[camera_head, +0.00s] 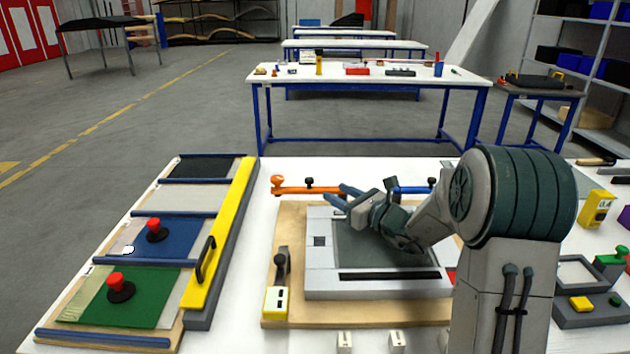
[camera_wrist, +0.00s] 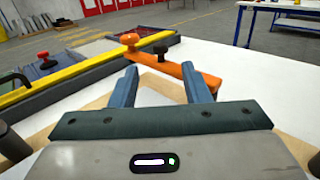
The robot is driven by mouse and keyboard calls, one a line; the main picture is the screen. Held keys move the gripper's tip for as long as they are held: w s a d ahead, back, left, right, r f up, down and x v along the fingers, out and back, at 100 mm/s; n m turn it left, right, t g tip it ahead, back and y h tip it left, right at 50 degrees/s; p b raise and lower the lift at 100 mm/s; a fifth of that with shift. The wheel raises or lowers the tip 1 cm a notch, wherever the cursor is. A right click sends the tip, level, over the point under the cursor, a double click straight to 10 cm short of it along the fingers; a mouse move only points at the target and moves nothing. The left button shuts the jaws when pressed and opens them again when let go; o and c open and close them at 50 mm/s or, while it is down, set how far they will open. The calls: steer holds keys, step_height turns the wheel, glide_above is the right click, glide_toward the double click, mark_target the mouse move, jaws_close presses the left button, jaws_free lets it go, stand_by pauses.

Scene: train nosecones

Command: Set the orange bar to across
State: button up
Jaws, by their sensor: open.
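The orange bar (camera_head: 300,190) lies at the back of the white table, just behind the wooden board. It runs left to right in the head view, with an orange knob (camera_head: 277,183) at its left end and a black knob (camera_head: 309,183) near its middle. In the wrist view the orange bar (camera_wrist: 185,72) runs from the upper left into the space beyond the fingertips. My gripper (camera_head: 347,195) is open and empty, with its fingers pointing toward the bar's right end. I cannot tell whether the right finger touches the bar.
A blue bar (camera_head: 412,190) lies to the right behind my wrist. A grey framed panel (camera_head: 325,285) on a wooden board (camera_head: 275,318) is below my gripper. A yellow rail with a black handle (camera_head: 207,262) and red-knobbed panels (camera_head: 165,240) stand left.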

mark_target(312, 180)
steer(key=x, duration=1.1)
steer(key=shift+p, duration=0.35)
